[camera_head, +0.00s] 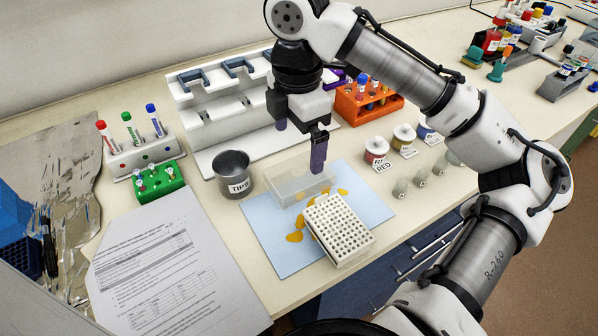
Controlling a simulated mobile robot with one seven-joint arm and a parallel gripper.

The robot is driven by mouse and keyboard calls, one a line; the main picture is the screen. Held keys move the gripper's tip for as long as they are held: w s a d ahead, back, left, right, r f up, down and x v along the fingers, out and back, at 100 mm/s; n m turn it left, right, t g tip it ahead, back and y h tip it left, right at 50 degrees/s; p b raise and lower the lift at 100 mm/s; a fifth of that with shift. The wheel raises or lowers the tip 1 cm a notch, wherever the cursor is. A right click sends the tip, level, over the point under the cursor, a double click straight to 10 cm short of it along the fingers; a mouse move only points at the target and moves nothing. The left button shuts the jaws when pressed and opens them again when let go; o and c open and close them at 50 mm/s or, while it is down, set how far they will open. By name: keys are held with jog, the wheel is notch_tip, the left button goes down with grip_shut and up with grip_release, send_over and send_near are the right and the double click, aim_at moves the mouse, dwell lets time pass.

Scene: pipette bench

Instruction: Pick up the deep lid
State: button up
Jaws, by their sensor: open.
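A clear, see-through box-shaped piece, which looks like the deep lid (287,190), lies on the light blue mat (270,243). It sits just behind a white tip rack (340,232) with rows of holes. My gripper (300,143) points down with its two dark purple fingers apart and nothing between them. It appears above the lid and toward its far side; the nearer finger tip overlaps the lid's back edge in the picture. I cannot tell the exact height gap or whether they touch.
A metal TIPS cup (232,175) stands left of the lid. A white pipette stand (215,110) and an orange rack (365,106) are behind. Small labelled jars (376,150) stand to the right. Papers (165,265) cover the left front. Yellow-orange spots mark the mat.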

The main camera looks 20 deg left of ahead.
aim_at(299, 167)
jog(key=shift+w+f+p, duration=0.2)
jog(key=shift+f+p, duration=0.3)
jog(key=shift+f, duration=2.9)
jog(key=c, duration=1)
jog(key=shift+r, duration=0.1)
